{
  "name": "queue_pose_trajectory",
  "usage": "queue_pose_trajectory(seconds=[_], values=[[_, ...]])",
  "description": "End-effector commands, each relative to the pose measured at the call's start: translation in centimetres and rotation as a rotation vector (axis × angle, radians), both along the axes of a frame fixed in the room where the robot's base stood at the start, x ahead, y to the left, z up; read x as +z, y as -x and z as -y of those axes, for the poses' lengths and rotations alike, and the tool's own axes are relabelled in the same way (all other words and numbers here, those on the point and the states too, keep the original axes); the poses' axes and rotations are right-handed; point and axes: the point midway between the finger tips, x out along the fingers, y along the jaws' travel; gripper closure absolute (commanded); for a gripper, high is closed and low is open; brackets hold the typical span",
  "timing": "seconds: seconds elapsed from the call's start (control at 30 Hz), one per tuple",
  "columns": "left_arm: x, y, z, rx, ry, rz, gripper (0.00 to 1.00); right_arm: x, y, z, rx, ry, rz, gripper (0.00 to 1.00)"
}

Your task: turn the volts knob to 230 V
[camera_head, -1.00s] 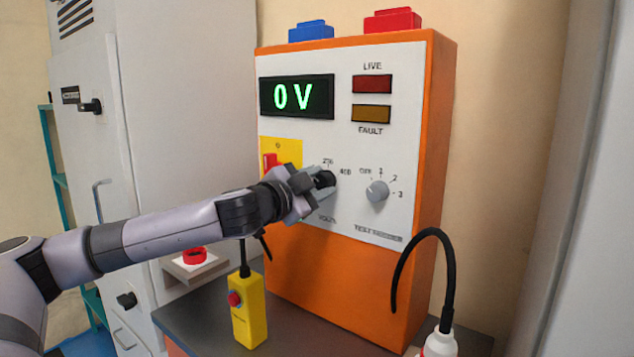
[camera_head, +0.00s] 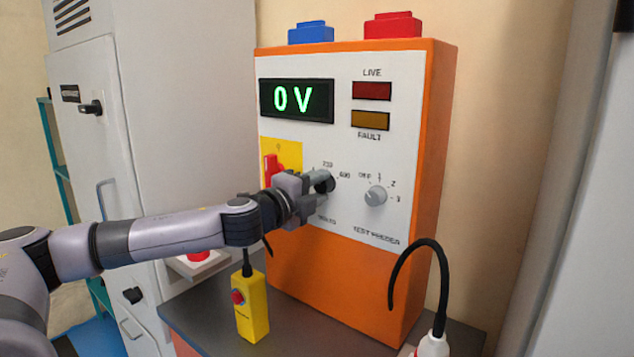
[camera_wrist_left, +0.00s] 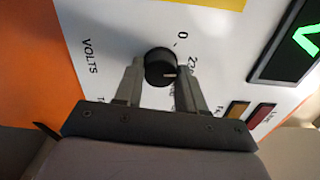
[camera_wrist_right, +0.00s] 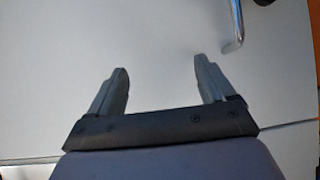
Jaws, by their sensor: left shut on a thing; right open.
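The black volts knob (camera_head: 325,184) is on the white front of the orange tester (camera_head: 436,150). My left gripper (camera_head: 318,184) is shut on it and partly covers it in the head view. In the left wrist view the knob (camera_wrist_left: 160,64) sits between the two fingers, its white mark pointing right, near the partly hidden 230 label (camera_wrist_left: 193,62). The green display (camera_head: 297,100) reads 0 V. My right gripper (camera_wrist_right: 160,85) is open and empty, in front of a plain pale surface in its wrist view.
The grey test feeder knob (camera_head: 375,195) is right of the volts knob. A red switch on a yellow plate (camera_head: 287,153) is close to the left gripper. A yellow pendant (camera_head: 250,308) and a black cable (camera_head: 446,270) are below.

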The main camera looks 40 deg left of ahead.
Motion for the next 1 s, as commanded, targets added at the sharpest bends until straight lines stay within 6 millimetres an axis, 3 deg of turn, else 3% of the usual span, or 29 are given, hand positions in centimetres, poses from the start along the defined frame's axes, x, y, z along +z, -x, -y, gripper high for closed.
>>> queue_pose_trajectory(seconds=[0.3, 0.77, 0.8, 0.87, 1.0], values=[[-0.02, 0.00, 0.03, -0.001, -0.096, -0.011, 0.91, 0.66, 0.02, 0.00, 0.000, 0.000, 0.000, 0.17], [-0.07, 0.00, 0.04, -0.001, -0.109, -0.012, 0.91, 0.69, 0.04, -0.02, -0.001, -0.001, 0.000, 0.17], [-0.07, 0.00, 0.04, -0.001, -0.109, -0.012, 0.57, 0.69, 0.04, -0.02, -0.001, -0.001, 0.000, 0.17], [-0.07, 0.00, 0.04, -0.001, -0.109, -0.012, 0.38, 0.69, 0.05, -0.03, -0.001, -0.001, 0.000, 0.17], [-0.07, 0.00, 0.03, -0.001, -0.109, -0.012, 0.35, 0.68, 0.05, -0.04, 0.000, -0.001, 0.000, 0.17]])
